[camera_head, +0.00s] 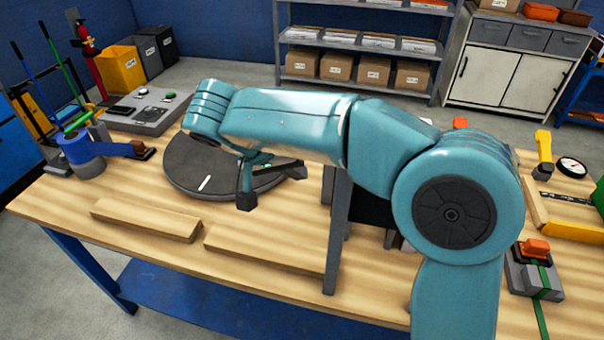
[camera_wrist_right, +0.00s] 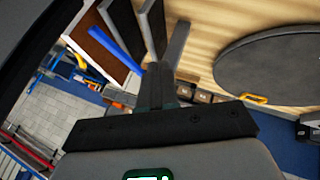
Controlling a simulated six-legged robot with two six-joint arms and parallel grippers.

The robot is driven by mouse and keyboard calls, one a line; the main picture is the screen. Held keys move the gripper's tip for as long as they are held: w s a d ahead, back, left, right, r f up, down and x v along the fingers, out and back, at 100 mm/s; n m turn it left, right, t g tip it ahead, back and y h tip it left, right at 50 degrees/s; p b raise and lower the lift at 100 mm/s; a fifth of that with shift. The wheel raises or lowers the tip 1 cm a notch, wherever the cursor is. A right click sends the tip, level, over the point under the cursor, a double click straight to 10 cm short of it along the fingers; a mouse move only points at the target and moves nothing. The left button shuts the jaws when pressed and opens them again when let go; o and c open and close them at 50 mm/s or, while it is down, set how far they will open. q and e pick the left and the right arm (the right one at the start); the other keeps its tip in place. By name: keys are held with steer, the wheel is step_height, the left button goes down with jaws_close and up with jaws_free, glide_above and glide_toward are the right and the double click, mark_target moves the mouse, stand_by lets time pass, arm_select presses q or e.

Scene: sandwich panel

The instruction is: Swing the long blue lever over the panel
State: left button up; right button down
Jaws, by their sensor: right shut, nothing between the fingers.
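The long blue lever (camera_wrist_right: 115,46) shows in the right wrist view as a slanting blue bar beside upright panel boards. One board is brown (camera_wrist_right: 88,40) and others are grey (camera_wrist_right: 122,30). In the head view my teal right arm crosses the middle and hides the lever and most of the panel; a grey upright edge (camera_head: 338,235) shows below the arm. My right gripper (camera_head: 246,192) hangs near the dark round plate, shut and empty. In the wrist view its shut fingers (camera_wrist_right: 162,80) point towards the boards, apart from the lever as far as I can tell. My left gripper is out of view.
A dark round plate (camera_head: 185,165) lies on the wooden table, left of the panel. Two wooden bars (camera_head: 145,220) lie along the front edge. A grey block with an orange part (camera_head: 535,248) sits at right.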

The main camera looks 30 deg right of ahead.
steer(key=v, duration=0.5)
steer(key=shift+s+d+r, duration=0.1)
steer(key=shift+s+r, duration=0.3)
steer(key=shift+w, duration=0.1)
steer(key=w+m+g+p, duration=0.1)
steer(key=m+p, duration=0.1)
steer(key=m, duration=0.3)
steer(key=w+m+g+h+p, duration=0.1)
steer(key=m+g+p, duration=0.1)
steer(key=m, duration=0.3)
steer(key=w+f+m+g+p, duration=0.1)
steer(key=w+m+p, duration=0.1)
steer(key=m+p, duration=0.2)
steer(key=shift+f+m+g, duration=0.1)
steer(key=shift+m+g, duration=0.3)
steer(key=shift+m, duration=0.2)
